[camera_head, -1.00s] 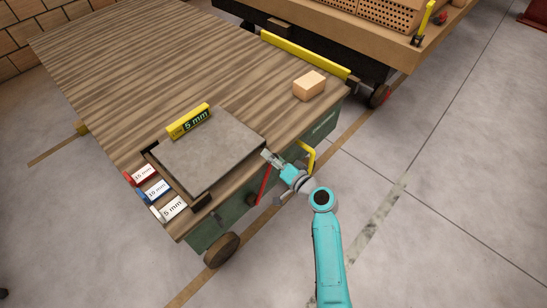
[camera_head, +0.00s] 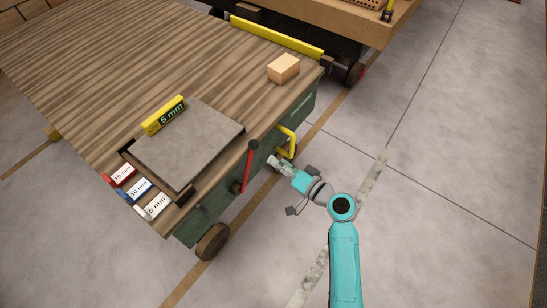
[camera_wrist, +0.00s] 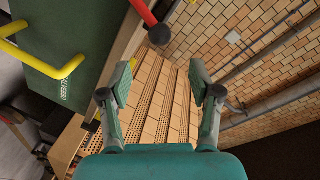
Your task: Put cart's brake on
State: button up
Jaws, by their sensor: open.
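The cart has a wooden top (camera_head: 150,55) and a green side panel (camera_head: 215,205). A red lever (camera_head: 246,168) on that panel points up with a slight lean to the right, pivoting on a dark hub at its lower end. My gripper (camera_head: 273,161) is open and empty, just right of the lever and below the yellow handle (camera_head: 291,140). In the wrist view, the red lever's rounded end (camera_wrist: 158,35) lies above and between the open fingertips (camera_wrist: 160,84), apart from them. The yellow handle (camera_wrist: 30,62) is at the upper left there.
A grey slab (camera_head: 190,145), a yellow 5 mm block (camera_head: 164,115), labelled blocks (camera_head: 140,188) and a wooden block (camera_head: 283,69) are on the cart top. A cart wheel (camera_head: 213,241) stands at the near corner. Floor to the right is clear.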

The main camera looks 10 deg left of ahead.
jog(key=shift+c, duration=1.4)
jog(key=shift+s+a+n, duration=0.1)
jog(key=shift+s+n, duration=0.05)
jog(key=shift+n, duration=0.15)
jog(key=c, duration=0.4)
jog(key=s+a+n, duration=0.1)
jog(key=s+n+h, duration=0.1)
jog(key=n, duration=0.1)
jog(key=shift+a+f, duration=0.25)
jog(key=shift+a, duration=0.15)
grip_shut()
jog(key=s+a+r+n+t+h, duration=0.3)
jog(key=s+r+n, duration=0.35)
jog(key=n, duration=0.85)
jog(key=w+a+f, duration=0.2)
jog(key=w, duration=0.3)
jog(key=w+a+f+h, duration=0.1)
jog(key=w+a+f, duration=0.1)
jog(key=w, duration=0.3)
jog(key=shift+w+f, duration=0.3)
jog(key=shift+f, duration=0.4)
